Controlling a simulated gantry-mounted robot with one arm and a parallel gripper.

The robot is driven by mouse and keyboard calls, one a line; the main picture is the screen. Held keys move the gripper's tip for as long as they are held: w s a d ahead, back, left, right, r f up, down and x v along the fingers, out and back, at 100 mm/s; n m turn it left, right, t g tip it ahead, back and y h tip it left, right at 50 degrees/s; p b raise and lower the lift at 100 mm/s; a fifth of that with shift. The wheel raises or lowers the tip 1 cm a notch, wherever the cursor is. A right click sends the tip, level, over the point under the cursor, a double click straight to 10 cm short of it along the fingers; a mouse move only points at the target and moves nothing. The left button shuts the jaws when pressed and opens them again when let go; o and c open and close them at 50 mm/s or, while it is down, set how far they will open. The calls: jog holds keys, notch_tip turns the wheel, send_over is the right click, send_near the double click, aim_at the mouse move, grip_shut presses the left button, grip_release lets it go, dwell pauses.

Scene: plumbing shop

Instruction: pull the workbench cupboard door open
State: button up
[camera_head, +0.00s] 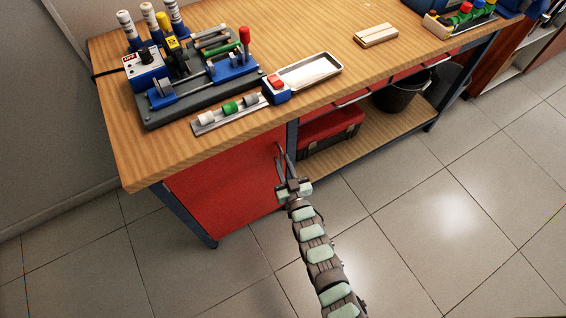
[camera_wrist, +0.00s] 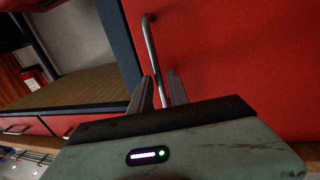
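The red cupboard door (camera_head: 225,190) is under the left part of the wooden workbench (camera_head: 160,160) and looks shut. Its thin metal bar handle (camera_wrist: 150,45) stands upright at the door's edge near the open shelf bay; it also shows in the head view (camera_head: 279,149). My gripper (camera_head: 284,168) is at the handle. In the wrist view my gripper (camera_wrist: 160,78) has one finger on each side of the bar's lower part. A small gap shows between the bar and the right finger, so the fingers look open around it. Contact with the left finger is unclear.
A red toolbox (camera_head: 330,131) and a black bucket (camera_head: 402,93) stand on the lower shelf (camera_head: 372,140) beside the cupboard. A dark bench leg (camera_head: 190,215) is at the left. Tools and a metal tray (camera_head: 308,72) lie on top. The tiled floor (camera_head: 440,220) in front is clear.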

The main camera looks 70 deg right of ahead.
grip_shut()
dwell(1.1)
